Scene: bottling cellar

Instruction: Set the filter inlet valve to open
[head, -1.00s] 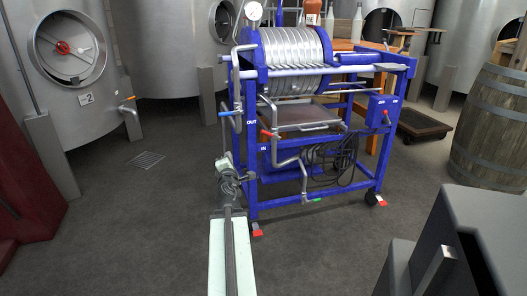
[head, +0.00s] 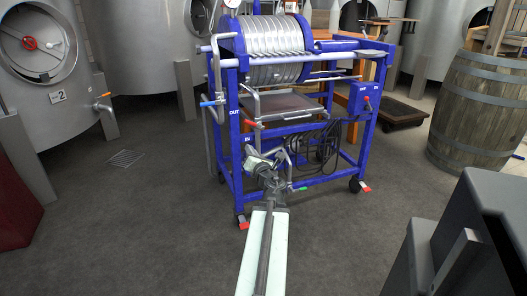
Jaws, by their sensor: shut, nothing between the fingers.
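The blue-framed plate filter (head: 230,165) stands in the middle of the head view. The inlet valve's red lever (head: 252,124) is by the IN label on the filter's near left side. The lever lies nearly level and appears to cross the upright grey pipe. My gripper (head: 252,154) is below the red lever, in front of the lower pipework, and looks apart from the lever. It is shut and empty. My gripper and wrist hide part of the lower inlet pipe.
A blue lever (head: 212,102) sits by the OUT label, and a green lever (head: 300,189) is low down. A red-knobbed switch box (head: 365,97) is at the filter's right. A barrel (head: 480,115) stands farther right. The floor left of the filter is clear.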

